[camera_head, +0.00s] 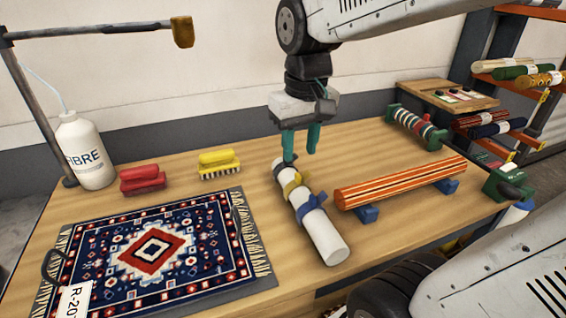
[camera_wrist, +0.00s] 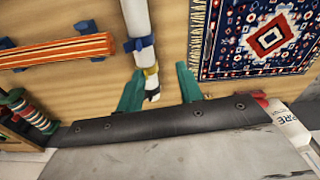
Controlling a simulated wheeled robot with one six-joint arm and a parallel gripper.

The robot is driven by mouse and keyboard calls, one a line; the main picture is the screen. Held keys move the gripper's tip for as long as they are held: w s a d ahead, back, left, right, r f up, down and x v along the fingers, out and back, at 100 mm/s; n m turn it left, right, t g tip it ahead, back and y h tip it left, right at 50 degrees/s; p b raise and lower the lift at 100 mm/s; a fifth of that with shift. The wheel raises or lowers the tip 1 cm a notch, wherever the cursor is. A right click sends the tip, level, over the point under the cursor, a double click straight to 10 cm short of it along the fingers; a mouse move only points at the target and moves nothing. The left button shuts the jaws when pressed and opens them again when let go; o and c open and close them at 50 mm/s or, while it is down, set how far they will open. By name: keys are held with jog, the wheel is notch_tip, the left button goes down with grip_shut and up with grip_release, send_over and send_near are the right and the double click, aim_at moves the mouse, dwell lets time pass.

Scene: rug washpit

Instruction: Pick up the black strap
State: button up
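A white roll (camera_head: 319,235) lies on the wooden table, with a blue strap (camera_head: 312,202) and a yellow strap (camera_head: 291,184) around it. A small dark band near its far end, seen in the wrist view (camera_wrist: 152,87), looks like the black strap; in the head view it is mostly hidden behind a finger. My gripper (camera_head: 300,153) is open, its teal fingers pointing down above the roll's far end. In the wrist view the open fingers (camera_wrist: 160,72) stand on either side of the roll's end, with nothing between them gripped.
A patterned rug (camera_head: 150,250) with a black loop (camera_head: 53,266) and tag lies left. Red (camera_head: 142,180) and yellow (camera_head: 218,163) brushes and a white bottle (camera_head: 86,150) stand behind it. A striped orange roll (camera_head: 400,183) rests on blue blocks right of the white roll.

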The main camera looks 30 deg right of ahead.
jog(key=w+d+f+m, duration=0.1)
jog(key=w+d+f, duration=0.15)
jog(key=w, duration=0.35)
jog(key=w+d+f, duration=0.1)
jog(key=w+d, duration=0.2)
jog(key=w, duration=0.2)
send_over(286, 167)
jog(key=shift+m+g, duration=0.3)
jog(key=shift+g, duration=0.1)
jog(key=f, duration=0.4)
jog(key=shift+w+d+f, duration=0.2)
jog(key=shift+w+d, duration=0.15)
jog(key=shift+d, duration=0.05)
jog(key=f, duration=0.8)
jog(key=shift+w, duration=0.3)
jog(key=shift+f, duration=0.15)
grip_shut()
